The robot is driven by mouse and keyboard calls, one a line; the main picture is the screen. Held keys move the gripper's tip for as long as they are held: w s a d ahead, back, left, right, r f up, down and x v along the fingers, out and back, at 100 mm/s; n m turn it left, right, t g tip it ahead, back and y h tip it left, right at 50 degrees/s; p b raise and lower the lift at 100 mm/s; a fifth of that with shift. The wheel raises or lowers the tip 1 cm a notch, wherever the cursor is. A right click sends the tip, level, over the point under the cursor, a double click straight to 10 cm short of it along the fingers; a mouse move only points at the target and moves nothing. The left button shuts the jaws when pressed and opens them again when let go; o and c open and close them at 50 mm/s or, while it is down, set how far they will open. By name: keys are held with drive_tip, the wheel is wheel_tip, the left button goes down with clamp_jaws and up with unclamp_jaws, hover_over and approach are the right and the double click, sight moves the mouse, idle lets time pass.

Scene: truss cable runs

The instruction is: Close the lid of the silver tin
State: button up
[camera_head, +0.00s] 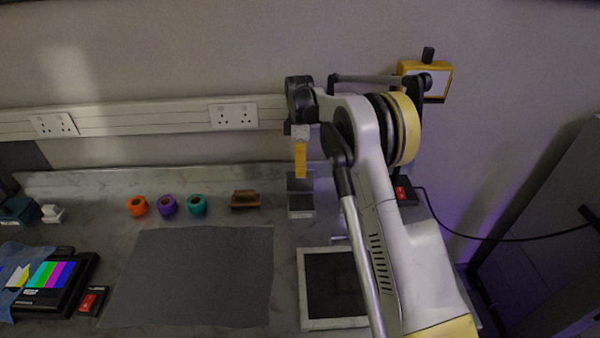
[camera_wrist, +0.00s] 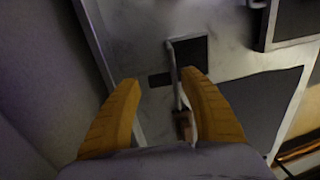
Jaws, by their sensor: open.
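The silver tin (camera_head: 301,207) is a small box with a dark inside, on the bench near the wall. Its lid (camera_head: 300,183) stands raised at the back edge. In the wrist view the open tin (camera_wrist: 190,50) lies beyond the fingertips, and the lid is a thin pale strip (camera_wrist: 171,62) along its left side. My gripper (camera_head: 300,172) points down from above, close to the lid in the head view. In the wrist view my gripper (camera_wrist: 160,80) is open, its yellow fingers apart and nothing held. I cannot tell whether a finger touches the lid.
A brown wooden block (camera_head: 245,199) is left of the tin, also in the wrist view (camera_wrist: 183,125). Orange (camera_head: 138,206), purple (camera_head: 167,205) and teal (camera_head: 197,205) round items stand further left. A grey mat (camera_head: 195,275) and framed dark panel (camera_head: 308,322) lie nearer. The wall is close behind.

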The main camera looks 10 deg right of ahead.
drive_tip(key=shift+s+f, duration=0.1)
drive_tip(key=shift+f, duration=0.45)
clamp_jaws()
